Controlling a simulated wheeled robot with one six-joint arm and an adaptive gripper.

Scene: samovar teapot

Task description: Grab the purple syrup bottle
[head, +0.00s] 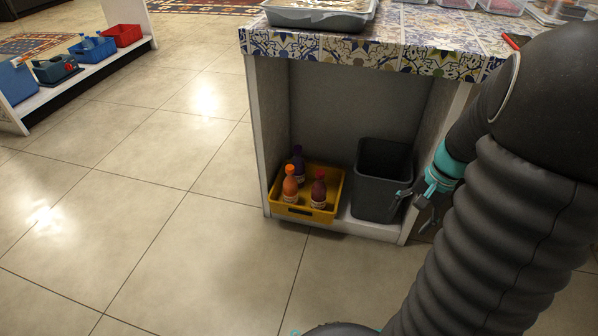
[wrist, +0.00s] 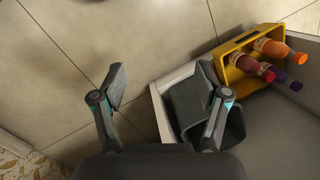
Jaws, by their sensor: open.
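The purple syrup bottle (head: 298,161) stands upright at the back of a yellow tray (head: 331,214) on the low shelf under the counter. An orange bottle (head: 290,188) and a dark red bottle (head: 318,190) stand in front of it and hide its lower part. In the wrist view the purple bottle (wrist: 279,77) shows at the right, partly behind the other two. My gripper (head: 412,201) is open and empty, in front of the shelf's right side, to the right of the tray and apart from the bottles. Its fingers (wrist: 160,84) also show in the wrist view.
A dark grey bin (head: 381,186) stands on the shelf between the tray and my gripper. The tiled countertop (head: 420,45) overhangs the shelf, with side panels at both ends. Open floor lies in front and left. A low shelf with coloured boxes (head: 95,50) is at the far left.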

